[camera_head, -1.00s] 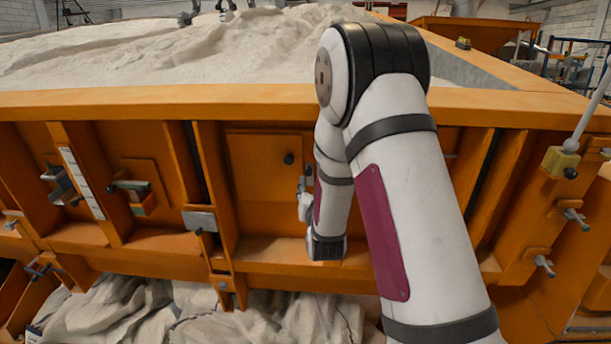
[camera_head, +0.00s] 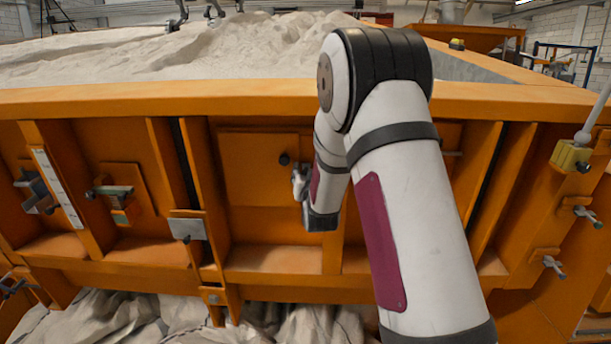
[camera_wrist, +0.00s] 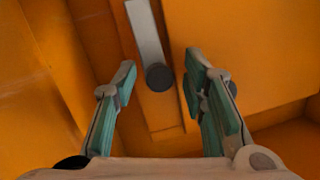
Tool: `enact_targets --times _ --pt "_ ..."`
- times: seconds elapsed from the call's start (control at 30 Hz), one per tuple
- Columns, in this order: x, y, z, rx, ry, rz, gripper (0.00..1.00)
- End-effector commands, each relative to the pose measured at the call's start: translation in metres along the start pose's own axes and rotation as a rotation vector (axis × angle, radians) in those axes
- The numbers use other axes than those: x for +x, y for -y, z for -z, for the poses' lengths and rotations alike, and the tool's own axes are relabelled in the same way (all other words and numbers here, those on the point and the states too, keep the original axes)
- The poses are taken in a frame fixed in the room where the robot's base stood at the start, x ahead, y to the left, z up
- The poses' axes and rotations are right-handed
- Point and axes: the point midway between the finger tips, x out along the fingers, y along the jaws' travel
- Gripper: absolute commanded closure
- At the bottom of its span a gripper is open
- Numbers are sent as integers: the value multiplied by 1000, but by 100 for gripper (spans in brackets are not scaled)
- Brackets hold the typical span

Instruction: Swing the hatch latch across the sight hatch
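The sight hatch looks to be the orange square panel (camera_head: 248,175) on the sandbed's front wall, with a dark knob (camera_head: 284,158) near its right edge. In the wrist view, a grey flat bar (camera_wrist: 145,35) with a dark round knob (camera_wrist: 160,77) at its lower end looks like the hatch latch. My gripper (camera_wrist: 160,84) is open, with its teal-padded fingers on either side of that knob and a gap to each. I cannot tell whether the knob is at fingertip depth. In the head view my gripper (camera_head: 299,185) is small beside the panel, and my arm hides the wall to its right.
A second dark round part (camera_wrist: 232,88) shows behind the right finger. Upright orange ribs (camera_head: 205,190) frame the wall bays. A grey plate (camera_head: 187,227) and a clamp-like fitting (camera_head: 112,191) stand out to the left. Crumpled pale sheeting (camera_head: 120,318) lies below.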

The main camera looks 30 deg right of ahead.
Motion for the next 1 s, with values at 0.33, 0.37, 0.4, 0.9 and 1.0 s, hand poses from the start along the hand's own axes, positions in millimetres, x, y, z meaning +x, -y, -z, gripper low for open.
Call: enact_targets --times 0.33,0.37,0.4,0.9,1.0 --pt "0 0 0 0 0 0 100" --pt "0 0 0 -1 0 0 100" --pt "0 0 0 -2 1 0 100" --pt "4 15 -7 -212 30 -41 100" --pt "5 20 -10 -299 43 -59 100"
